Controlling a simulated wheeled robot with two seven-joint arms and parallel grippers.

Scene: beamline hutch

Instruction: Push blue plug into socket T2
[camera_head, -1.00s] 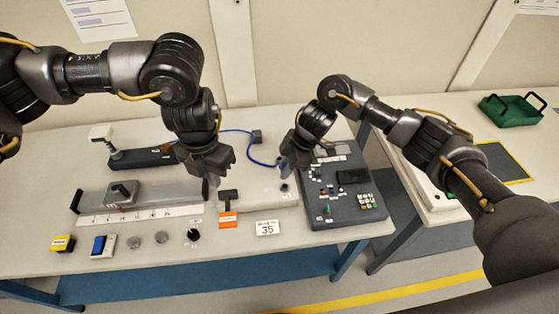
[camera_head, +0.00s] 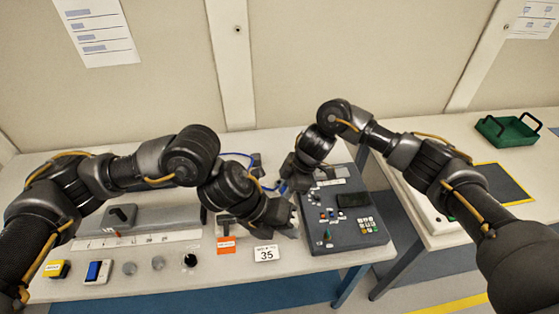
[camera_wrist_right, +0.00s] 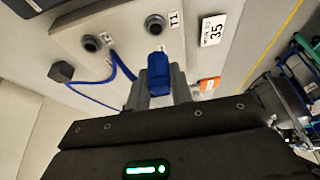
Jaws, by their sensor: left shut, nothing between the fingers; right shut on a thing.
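The blue plug (camera_wrist_right: 158,72) is between the fingers of my right gripper (camera_wrist_right: 160,98), which is shut on it. In the wrist view a round socket (camera_wrist_right: 155,22) labelled T1 lies just beyond the plug. A second socket (camera_wrist_right: 93,42) lies left of it on the same pale box (camera_wrist_right: 125,40); its label is too small to read surely. The plug looks apart from both sockets. In the head view my right gripper (camera_head: 288,190) is above the box beside the grey control panel. My left gripper (camera_head: 293,226) is shut and empty just below it, hiding most of the box.
A blue cable (camera_wrist_right: 100,104) runs to a dark block (camera_wrist_right: 61,72). The grey control panel (camera_head: 345,215) is right of the grippers. A sign reading 35 (camera_head: 266,253) and an orange label (camera_head: 226,245) lie at the front. A green tray (camera_head: 507,131) stands far right.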

